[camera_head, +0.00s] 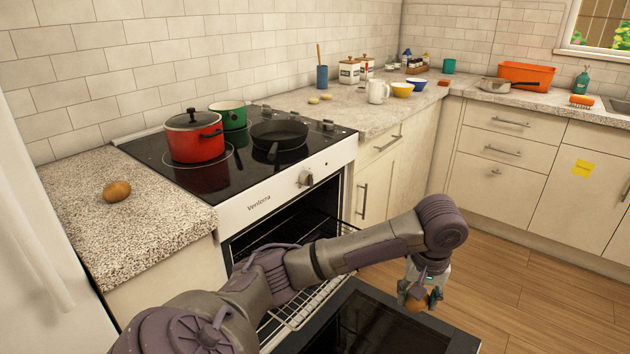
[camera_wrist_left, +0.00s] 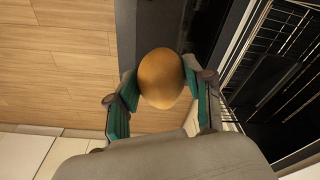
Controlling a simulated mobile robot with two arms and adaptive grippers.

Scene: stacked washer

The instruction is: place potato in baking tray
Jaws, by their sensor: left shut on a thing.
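My left gripper (camera_head: 416,298) is shut on a brown potato (camera_head: 418,305) and holds it above the outer edge of the open oven door (camera_head: 385,325). In the left wrist view the potato (camera_wrist_left: 161,76) sits between the two green-padded fingers of the gripper (camera_wrist_left: 160,92). A second brown potato (camera_head: 116,191) lies on the speckled counter left of the stove. I cannot make out a baking tray in either view; my arm hides part of the oven. My right gripper is not in view.
The oven is open, with a wire rack (camera_head: 298,304) partly pulled out; the rack also shows in the left wrist view (camera_wrist_left: 285,28). A red pot (camera_head: 194,142), green pot (camera_head: 229,115) and black pan (camera_head: 279,137) stand on the stovetop. The wooden floor (camera_head: 520,260) on the right is clear.

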